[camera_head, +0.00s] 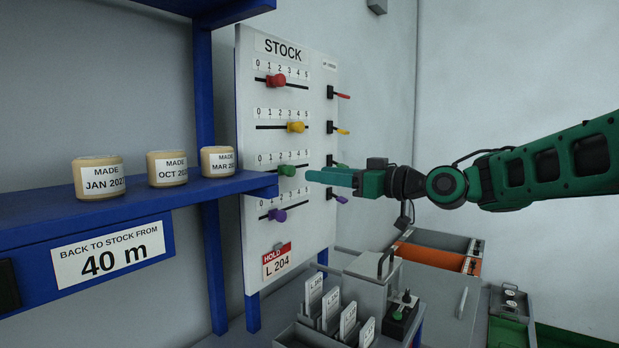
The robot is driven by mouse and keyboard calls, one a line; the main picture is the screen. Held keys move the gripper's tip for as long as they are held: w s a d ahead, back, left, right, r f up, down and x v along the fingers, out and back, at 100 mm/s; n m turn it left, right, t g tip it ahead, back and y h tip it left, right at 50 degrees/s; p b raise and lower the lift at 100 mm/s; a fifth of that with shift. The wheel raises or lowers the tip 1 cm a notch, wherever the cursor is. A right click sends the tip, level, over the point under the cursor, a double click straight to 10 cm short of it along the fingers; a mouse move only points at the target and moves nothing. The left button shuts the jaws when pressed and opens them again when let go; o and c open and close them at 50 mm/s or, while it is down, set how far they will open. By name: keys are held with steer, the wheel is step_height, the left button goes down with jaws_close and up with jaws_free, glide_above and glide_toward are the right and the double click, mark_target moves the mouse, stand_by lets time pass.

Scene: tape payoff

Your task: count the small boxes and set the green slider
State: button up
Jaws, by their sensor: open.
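The white STOCK board (309,215) stands upright with several horizontal sliders on scales from 0 to 5. The green slider (287,170) is in the third row, around 2 to 3; its exact mark is hard to read at this angle. My gripper (308,175) reaches in from the right, its green fingers pointing left at the green slider's knob. The fingertips appear just right of the knob, with a small visible gap, and hold nothing. The gripper is open, though the fingers overlap from this side. I cannot make out any clear small boxes.
The red (276,81), yellow (296,127) and purple (277,214) sliders sit above and below. A blue shelf (120,208) with three dated rolls (98,178) juts out at left. A card rack (300,336), a grey container (370,290) and an orange bin (432,257) stand below.

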steer(key=shift+v, duration=1.65)
steer(key=shift+d+f, duration=0.1)
steer(key=s+d+f+m+g+h, duration=0.1)
steer(key=s+d+f+m+h, duration=0.35)
steer(key=d+f, duration=0.6)
steer(key=s+d+f+m+g+h, duration=0.1)
steer(key=s+d+f+m+h, duration=0.4)
steer(key=d+f, duration=0.55)
steer(key=s+d+f+m+g+h, duration=0.1)
steer(key=s+d+f+m+g, duration=0.1)
steer(key=s, duration=0.7)
steer(key=s+d+f+m+g+h, duration=0.2)
steer(key=s+d+f+m+g, duration=0.1)
steer(key=s, duration=0.7)
steer(key=s+d+f+m+g+h, duration=0.2)
steer(key=s+d+f, duration=0.4)
steer(key=s, duration=0.4)
steer(key=shift+s+d+f+m+g, duration=0.25)
steer(key=shift+d+m+g, duration=0.1)
steer(key=shift+d+g, duration=0.5)
